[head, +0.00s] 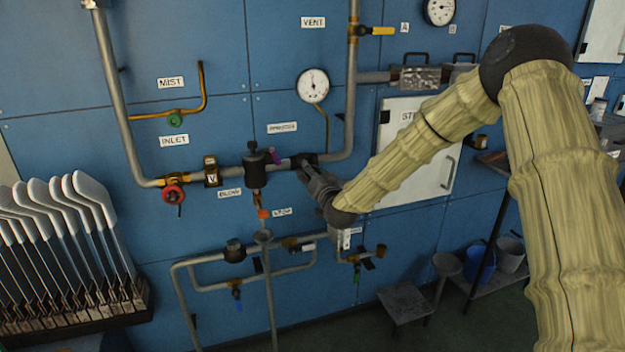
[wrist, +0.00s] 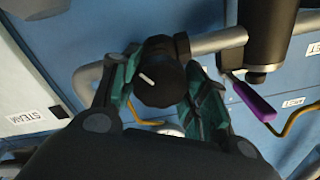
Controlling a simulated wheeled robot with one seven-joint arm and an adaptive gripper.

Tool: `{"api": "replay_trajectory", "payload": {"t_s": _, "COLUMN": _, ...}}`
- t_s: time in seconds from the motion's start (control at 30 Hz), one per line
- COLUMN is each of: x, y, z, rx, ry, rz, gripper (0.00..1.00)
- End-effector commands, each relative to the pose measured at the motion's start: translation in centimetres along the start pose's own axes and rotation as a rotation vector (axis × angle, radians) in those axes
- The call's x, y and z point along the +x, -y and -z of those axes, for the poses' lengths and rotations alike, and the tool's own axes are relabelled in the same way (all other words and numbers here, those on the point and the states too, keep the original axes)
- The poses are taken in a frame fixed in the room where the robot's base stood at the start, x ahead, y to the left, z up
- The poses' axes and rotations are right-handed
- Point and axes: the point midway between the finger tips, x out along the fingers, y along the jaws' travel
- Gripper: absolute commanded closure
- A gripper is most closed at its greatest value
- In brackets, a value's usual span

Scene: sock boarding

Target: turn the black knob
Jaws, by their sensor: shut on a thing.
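The black knob (wrist: 160,76) has a white pointer mark and sits on a grey pipe. In the wrist view it is between the two green-padded fingers of my gripper (wrist: 158,92), which are shut on it. The white mark runs slantwise on the knob's face. In the head view my gripper (head: 310,178) reaches to the pipe below the PROCESS area, and its fingers and wrist mostly hide the knob there.
A purple lever (wrist: 254,102) and a dark cylinder (wrist: 268,35) are close beside my gripper. A red valve wheel (head: 173,193) is further left on the pipe. A pressure gauge (head: 313,86) is above. A rack of white sock boards (head: 62,235) stands at left.

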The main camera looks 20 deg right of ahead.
Motion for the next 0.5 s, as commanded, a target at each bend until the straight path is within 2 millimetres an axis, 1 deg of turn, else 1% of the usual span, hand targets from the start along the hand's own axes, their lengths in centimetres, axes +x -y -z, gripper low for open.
{"api": "replay_trajectory", "payload": {"t_s": 0.03, "x": -0.01, "y": -0.35, "z": -0.13, "rx": 0.045, "ry": -0.003, "rz": -0.002, "gripper": 0.79}}
{"api": "replay_trajectory", "payload": {"t_s": 0.2, "x": -0.02, "y": -0.29, "z": -0.14, "rx": 0.175, "ry": -0.002, "rz": -0.002, "gripper": 0.79}}
{"api": "replay_trajectory", "payload": {"t_s": 0.5, "x": -0.03, "y": -0.27, "z": -0.05, "rx": 0.328, "ry": -0.002, "rz": -0.002, "gripper": 0.79}}
